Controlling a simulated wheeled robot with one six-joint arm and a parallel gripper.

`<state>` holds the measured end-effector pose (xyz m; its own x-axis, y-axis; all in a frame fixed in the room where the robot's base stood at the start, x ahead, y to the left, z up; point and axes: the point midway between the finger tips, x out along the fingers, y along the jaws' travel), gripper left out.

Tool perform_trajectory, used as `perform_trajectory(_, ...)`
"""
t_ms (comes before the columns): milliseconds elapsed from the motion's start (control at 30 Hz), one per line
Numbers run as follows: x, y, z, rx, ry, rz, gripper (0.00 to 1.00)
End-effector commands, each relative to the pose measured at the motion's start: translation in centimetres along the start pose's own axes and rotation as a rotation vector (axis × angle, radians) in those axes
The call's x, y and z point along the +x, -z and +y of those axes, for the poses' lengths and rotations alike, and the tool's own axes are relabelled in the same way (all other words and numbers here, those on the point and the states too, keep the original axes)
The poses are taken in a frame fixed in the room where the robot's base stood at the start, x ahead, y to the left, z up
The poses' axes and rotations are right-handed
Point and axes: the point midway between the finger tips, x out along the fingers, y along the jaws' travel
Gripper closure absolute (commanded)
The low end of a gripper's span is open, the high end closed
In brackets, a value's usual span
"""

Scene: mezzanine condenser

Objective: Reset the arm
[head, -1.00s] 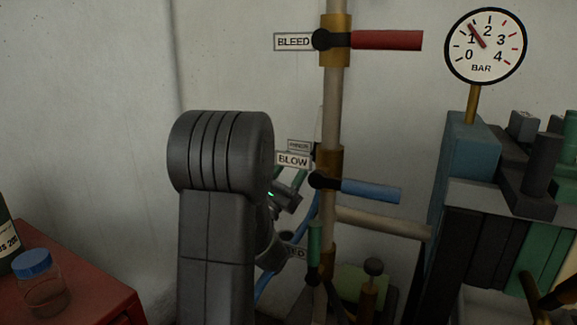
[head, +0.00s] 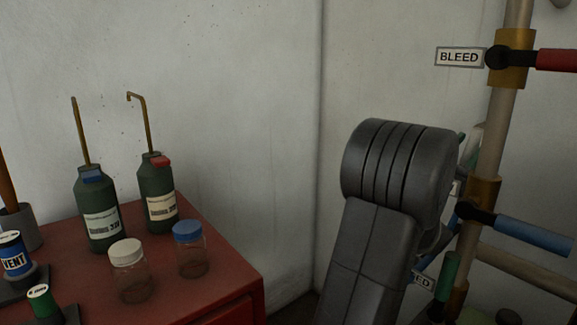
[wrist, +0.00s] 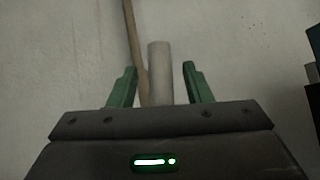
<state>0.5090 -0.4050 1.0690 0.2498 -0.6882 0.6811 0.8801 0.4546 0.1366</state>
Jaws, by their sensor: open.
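My gripper (wrist: 160,85) shows in the wrist view with its two green fingers spread apart. Nothing is held between them. A pale upright pipe and a thin brown rod stand beyond the gap, against the wall. A green light glows on the gripper's body. In the head view my arm's grey links stand right of centre, in front of the valve pipe, and mostly hide the gripper.
The vertical pipe (head: 495,130) carries a red BLEED lever (head: 557,61) and a blue lever (head: 533,235). A red cabinet (head: 222,262) at left holds two dark oil bottles, a white-lidded jar (head: 131,280), a blue-lidded jar (head: 190,258) and spools. Bare wall lies between.

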Motion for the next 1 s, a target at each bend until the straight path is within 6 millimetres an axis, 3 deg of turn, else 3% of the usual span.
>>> perform_trajectory(200, 2.0, 0.0, -0.1, 0.0, 0.002, 0.0, 0.55)
perform_trajectory(667, 1.6, -0.1, 0.1, 0.01, 0.01, 0.004, 0.55)
perform_trajectory(867, 0.7, 0.1, 0.0, -0.001, 0.0, 0.001, 0.55)
perform_trajectory(1000, -1.2, 0.1, 0.1, 0.0, -0.002, 0.003, 0.55)
